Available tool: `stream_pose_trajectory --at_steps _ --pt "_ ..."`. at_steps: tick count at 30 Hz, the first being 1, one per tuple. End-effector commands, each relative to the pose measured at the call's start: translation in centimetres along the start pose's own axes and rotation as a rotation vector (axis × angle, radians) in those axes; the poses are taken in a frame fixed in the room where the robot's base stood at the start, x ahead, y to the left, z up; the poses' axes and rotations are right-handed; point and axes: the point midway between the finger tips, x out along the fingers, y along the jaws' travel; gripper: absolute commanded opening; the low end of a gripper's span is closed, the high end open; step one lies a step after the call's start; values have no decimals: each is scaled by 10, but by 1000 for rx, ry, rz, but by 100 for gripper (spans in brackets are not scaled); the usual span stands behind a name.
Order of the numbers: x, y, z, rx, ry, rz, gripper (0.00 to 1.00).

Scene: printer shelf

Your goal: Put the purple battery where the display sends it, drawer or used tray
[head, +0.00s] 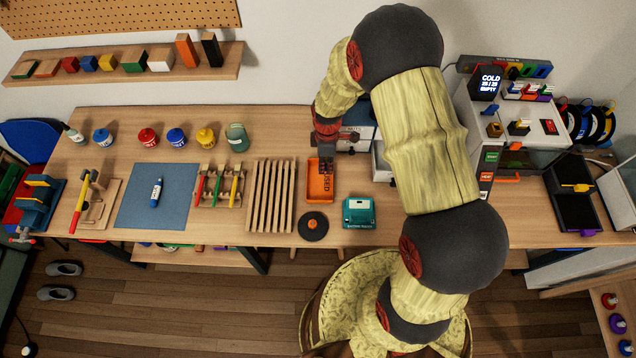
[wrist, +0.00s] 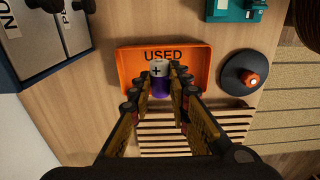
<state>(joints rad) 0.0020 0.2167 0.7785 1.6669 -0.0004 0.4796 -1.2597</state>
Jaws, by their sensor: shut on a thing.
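The purple battery (wrist: 161,84) has a grey top with a plus sign. It is upright between the fingers of my gripper (wrist: 161,80), which is shut on it. Behind it in the wrist view is the orange used tray (wrist: 197,56), marked USED; I cannot tell if the battery touches it. In the head view my gripper (head: 326,162) is at the tray's (head: 318,196) back end, and the battery cannot be made out. The teal battery tester (head: 359,211) stands right of the tray; its reading is not legible. The labelled drawer cabinet (wrist: 55,45) is partly cut off in the wrist view.
A dark round disc with an orange knob (head: 313,226) lies in front of the tray. A slatted wooden rack (head: 271,196) stands left of it. A screen (head: 487,83) at the back right reads COLD and EMPTY. Several paint jars stand at the back left.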

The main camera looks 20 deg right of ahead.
Motion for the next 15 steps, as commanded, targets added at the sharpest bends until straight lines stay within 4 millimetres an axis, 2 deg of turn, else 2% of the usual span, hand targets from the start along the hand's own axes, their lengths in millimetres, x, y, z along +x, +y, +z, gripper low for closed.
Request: stream_pose_trajectory --at_steps 15 --pt "52 0 0 1 0 -1 0"
